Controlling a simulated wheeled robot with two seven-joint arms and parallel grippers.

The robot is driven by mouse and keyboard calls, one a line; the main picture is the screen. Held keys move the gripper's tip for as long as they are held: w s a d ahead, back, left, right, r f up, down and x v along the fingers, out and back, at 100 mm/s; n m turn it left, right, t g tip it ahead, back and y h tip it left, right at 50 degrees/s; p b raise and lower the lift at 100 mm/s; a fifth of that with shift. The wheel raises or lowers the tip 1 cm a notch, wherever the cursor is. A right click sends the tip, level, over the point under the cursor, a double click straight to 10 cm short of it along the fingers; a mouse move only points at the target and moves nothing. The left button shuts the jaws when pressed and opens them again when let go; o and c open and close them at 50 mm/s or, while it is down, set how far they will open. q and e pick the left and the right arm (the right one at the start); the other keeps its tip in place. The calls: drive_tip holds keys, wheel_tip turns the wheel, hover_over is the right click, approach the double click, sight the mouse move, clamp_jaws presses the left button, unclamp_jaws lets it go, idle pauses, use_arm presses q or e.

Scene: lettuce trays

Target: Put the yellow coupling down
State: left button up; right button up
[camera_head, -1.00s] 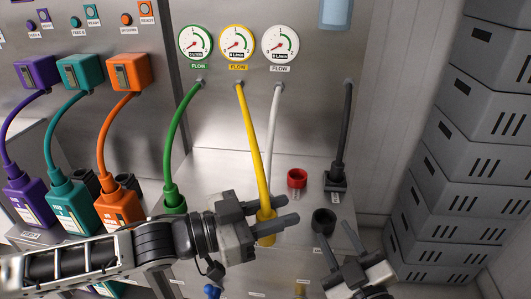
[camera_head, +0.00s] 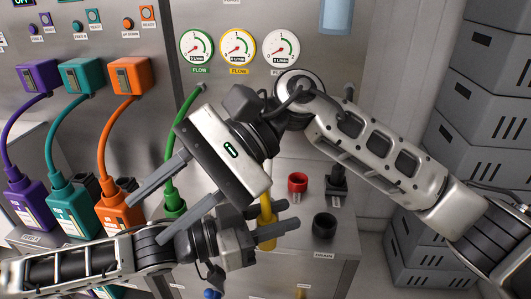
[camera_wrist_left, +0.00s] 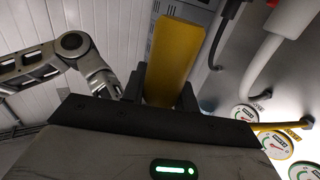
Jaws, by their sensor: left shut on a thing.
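The yellow coupling (camera_head: 267,236) is upright between the fingers of my left gripper (camera_head: 287,214), which is shut on it. In the left wrist view the yellow coupling (camera_wrist_left: 172,55) stands between the two dark fingers. Its yellow hose is mostly hidden behind my right gripper in the head view. My right gripper (camera_head: 149,216) is open and empty, its fingers spread toward the lower left. The green coupling (camera_head: 175,205) shows between those fingers in the picture; I cannot tell the depth between them.
A red socket (camera_head: 298,183), a dark open socket (camera_head: 324,224) and the black hose's coupling (camera_head: 337,185) are on the steel ledge to the right. Orange (camera_head: 120,209), teal and purple plugs stand at left. Grey crates (camera_head: 474,140) are stacked at right.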

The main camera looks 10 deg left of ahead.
drive_tip(key=w+d+f+n+t+h, duration=0.2)
drive_tip(key=w+d+n+t+h, duration=0.1)
drive_tip(key=n+t+h, duration=0.15)
drive_tip(key=r+n+t+h, duration=0.1)
drive_tip(key=n+t+h, duration=0.1)
drive_tip(key=t+h, duration=0.3)
hover_over(266, 217)
drive_tip(key=shift+g+h, duration=0.35)
wheel_tip(266, 217, down, 11)
drive_tip(key=shift+f, duration=0.1)
drive_tip(key=shift+s, duration=0.1)
drive_tip(key=c, duration=0.6)
use_arm(q)
drive_tip(key=o, duration=1.1)
drive_tip(key=shift+c, duration=0.2)
